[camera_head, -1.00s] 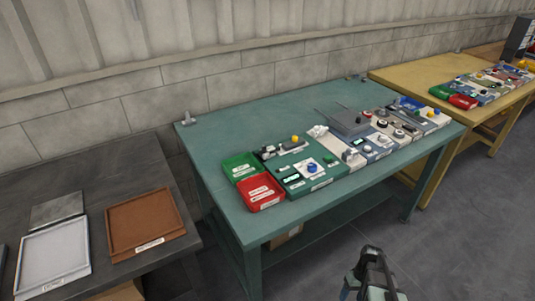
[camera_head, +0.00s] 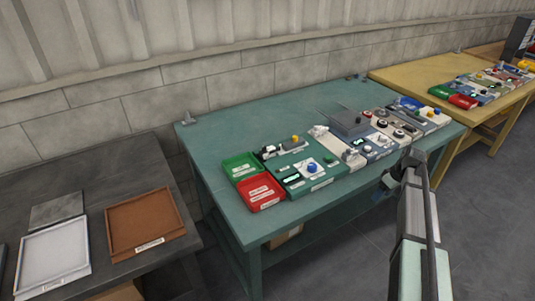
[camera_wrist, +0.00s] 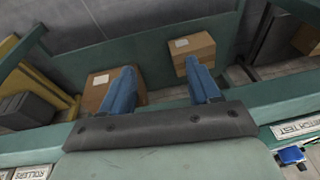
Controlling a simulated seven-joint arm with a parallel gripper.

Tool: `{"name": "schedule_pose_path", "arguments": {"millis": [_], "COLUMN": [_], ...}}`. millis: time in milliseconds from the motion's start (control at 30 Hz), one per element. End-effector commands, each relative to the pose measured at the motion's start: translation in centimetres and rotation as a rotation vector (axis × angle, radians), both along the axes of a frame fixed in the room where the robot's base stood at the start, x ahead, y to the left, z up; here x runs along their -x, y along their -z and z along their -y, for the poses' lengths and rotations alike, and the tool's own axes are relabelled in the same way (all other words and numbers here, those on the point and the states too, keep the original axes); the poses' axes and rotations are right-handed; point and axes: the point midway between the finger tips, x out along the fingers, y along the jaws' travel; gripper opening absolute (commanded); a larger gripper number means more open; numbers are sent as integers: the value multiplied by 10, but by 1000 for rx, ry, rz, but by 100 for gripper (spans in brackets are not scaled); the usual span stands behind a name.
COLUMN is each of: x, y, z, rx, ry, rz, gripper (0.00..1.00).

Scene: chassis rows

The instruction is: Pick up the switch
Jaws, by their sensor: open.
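My gripper (camera_head: 382,192) is at the front edge of the green table, right of its middle. In the wrist view its two blue fingers (camera_wrist: 161,88) are apart with nothing between them. I cannot tell for sure which part is the switch. A blue part (camera_wrist: 290,155) sits beside a label that seems to read "switch test", at the lower right of the wrist view and away from the fingers. In the head view a blue knob (camera_head: 312,168) stands on a white plate on the green panel; I cannot tell whether it is the same part.
A green bin (camera_head: 240,168) and a red bin (camera_head: 262,192) stand left of the panels. A grey box (camera_head: 348,124) rises behind them. The green table (camera_head: 235,125) is clear at its back left. Cardboard boxes (camera_wrist: 192,45) lie below the table edge.

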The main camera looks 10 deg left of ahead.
Motion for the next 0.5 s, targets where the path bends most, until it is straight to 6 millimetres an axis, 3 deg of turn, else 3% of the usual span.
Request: {"name": "schedule_pose_path", "arguments": {"millis": [33, 100, 333, 500], "x": [-14, -25, -56, -77], "y": [-20, -42, -102, -145], "z": [3, 4, -9, -58], "rx": [1, 2, 18, 52], "ry": [-24, -59, -196, -396], "rz": [26, 53, 124, 158], "gripper": [62, 62, 62, 62]}}
